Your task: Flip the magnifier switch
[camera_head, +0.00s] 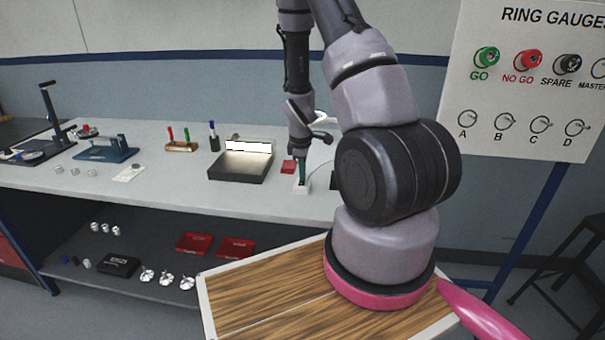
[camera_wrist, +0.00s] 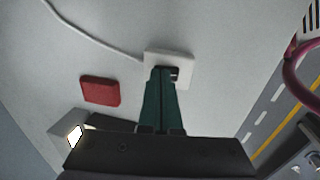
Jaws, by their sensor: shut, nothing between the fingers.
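The switch is a small white plate or box (camera_wrist: 183,60) with a dark rocker (camera_wrist: 174,74), and a white cable runs from it in the wrist view. In the head view the white switch box (camera_head: 296,189) sits on the bench beneath my gripper. My gripper (camera_wrist: 160,70) has dark green fingers, shut together and empty. It points down, and its tips lie over or against the rocker, covering part of it; I cannot tell whether they touch. My gripper also shows in the head view (camera_head: 303,182). A pale curved piece (camera_head: 322,118), perhaps the magnifier, is mostly hidden behind my arm.
A red block (camera_head: 288,167) lies close behind the switch; it also shows in the wrist view (camera_wrist: 100,91). A dark box with a bright panel (camera_head: 240,165) stands to the left. The pen stand (camera_head: 181,146) and blue fixture (camera_head: 106,150) are farther left. The bench front (camera_head: 200,197) is clear.

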